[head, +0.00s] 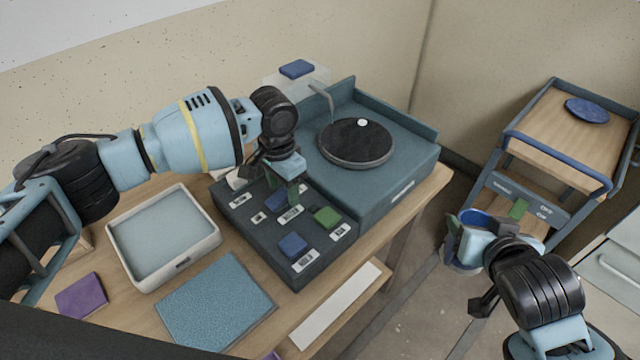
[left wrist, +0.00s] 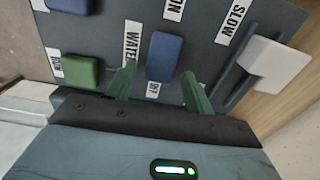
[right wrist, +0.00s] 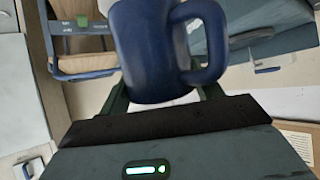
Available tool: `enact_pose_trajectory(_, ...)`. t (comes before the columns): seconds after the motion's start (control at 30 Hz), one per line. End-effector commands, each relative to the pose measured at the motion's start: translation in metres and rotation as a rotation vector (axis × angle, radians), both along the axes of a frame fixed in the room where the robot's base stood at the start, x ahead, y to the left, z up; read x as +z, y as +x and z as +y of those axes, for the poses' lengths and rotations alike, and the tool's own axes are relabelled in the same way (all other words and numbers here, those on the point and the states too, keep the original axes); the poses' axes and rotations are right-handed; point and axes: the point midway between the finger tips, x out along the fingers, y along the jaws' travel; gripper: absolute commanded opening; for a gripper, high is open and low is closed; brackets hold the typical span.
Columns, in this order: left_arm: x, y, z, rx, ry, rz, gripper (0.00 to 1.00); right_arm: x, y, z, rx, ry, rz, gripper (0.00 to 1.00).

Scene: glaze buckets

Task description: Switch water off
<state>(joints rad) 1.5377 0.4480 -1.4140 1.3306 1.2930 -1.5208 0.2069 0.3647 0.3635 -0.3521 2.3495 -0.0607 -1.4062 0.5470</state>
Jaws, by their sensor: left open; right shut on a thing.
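The dark control panel (head: 255,235) sits on the wooden table and carries several labelled knobs. The blue WATER switch (left wrist: 165,55) has an ON label beyond its far end and an OFF label by its near end. It shows partly in the head view (head: 275,201). My left gripper (head: 290,188) is over the panel, pointing down and open; its green fingers stand on either side of the switch in the left wrist view. Contact cannot be told. My right gripper (head: 476,244) is shut on a blue mug (right wrist: 150,50), off to the right, away from the table.
A green knob (head: 327,216) and another blue knob (head: 293,244) are close by; a pale slider (left wrist: 275,62) is at right. The wheel unit (head: 385,185) with black disc and spout (head: 321,97) stands behind. A cart (head: 555,150) holds a blue disc. A tray (head: 205,215) is left.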

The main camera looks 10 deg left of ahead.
Motion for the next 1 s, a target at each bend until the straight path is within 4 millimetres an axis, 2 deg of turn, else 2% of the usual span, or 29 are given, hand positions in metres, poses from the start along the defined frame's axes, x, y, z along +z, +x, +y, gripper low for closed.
enact_pose_trajectory(0.3, -0.0023, -0.0001, -0.0002, -0.001, 0.001, -0.001, 0.53, 0.0011, 0.0002, 0.0, 0.0, 0.0, -0.003, 0.33)
enact_pose_trajectory(0.67, -0.002, 0.0, -0.0001, -0.001, 0.001, -0.001, 0.08, 0.0009, 0.0003, 0.0, 0.0, 0.0, -0.003, 0.33)
enact_pose_trajectory(1.0, -0.003, 0.0028, -0.0024, 0.0, 0.054, 0.066, 0.08, 0.0025, 0.0004, 0.0, 0.0, 0.0, -0.005, 0.33)
